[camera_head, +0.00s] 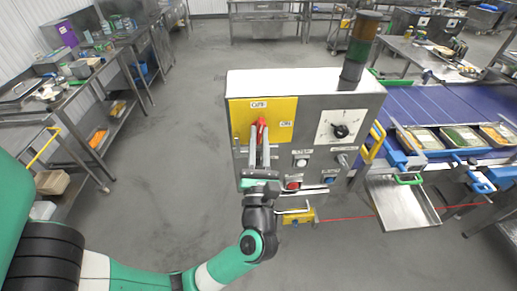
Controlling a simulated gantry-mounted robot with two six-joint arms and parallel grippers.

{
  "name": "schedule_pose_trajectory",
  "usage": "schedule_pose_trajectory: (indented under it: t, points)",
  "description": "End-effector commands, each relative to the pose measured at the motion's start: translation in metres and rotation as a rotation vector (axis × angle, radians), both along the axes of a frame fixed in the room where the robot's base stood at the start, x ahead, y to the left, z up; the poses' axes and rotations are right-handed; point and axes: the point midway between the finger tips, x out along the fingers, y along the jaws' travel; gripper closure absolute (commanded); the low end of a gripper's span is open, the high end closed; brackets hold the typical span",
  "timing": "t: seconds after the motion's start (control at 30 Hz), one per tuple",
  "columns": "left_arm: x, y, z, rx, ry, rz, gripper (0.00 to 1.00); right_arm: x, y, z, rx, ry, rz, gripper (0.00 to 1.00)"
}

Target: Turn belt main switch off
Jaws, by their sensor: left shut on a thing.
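A red main switch handle (261,127) sits on a yellow plate (283,129) on the front of a grey control box (320,107). The handle points up, towards the OFF label (259,104); the ON label (286,124) is to its right. My left gripper (260,141) is shut on the red handle, with its fingers pointing up from below. The fingers hide the lower part of the handle. My right gripper is not in view.
The box also bears a black dial (340,131), a red button (293,185) and a signal tower (361,47). A blue belt (430,105) with food trays lies to the right. Steel tables (85,75) stand at the left, with open floor between.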

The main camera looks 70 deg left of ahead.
Motion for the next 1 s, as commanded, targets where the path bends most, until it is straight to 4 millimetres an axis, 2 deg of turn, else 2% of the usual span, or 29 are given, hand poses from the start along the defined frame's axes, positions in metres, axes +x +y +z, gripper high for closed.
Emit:
schedule_pose_trajectory:
  t: [0.03,0.3,0.93,0.97,1.0]
  points:
    - [0.000,0.000,-0.005,-0.009,-0.035,-0.001,1.00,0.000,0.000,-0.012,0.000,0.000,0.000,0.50]
    - [0.001,0.000,-0.002,-0.046,-0.161,0.001,1.00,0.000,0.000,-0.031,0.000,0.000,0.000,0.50]
    - [0.001,0.000,0.001,-0.060,-0.205,0.000,1.00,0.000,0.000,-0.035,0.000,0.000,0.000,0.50]
    - [0.001,0.000,0.001,-0.060,-0.205,0.000,0.75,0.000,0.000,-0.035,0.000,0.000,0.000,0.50]
    - [0.001,0.000,0.001,-0.060,-0.205,0.000,0.67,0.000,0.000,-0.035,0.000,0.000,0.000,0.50]
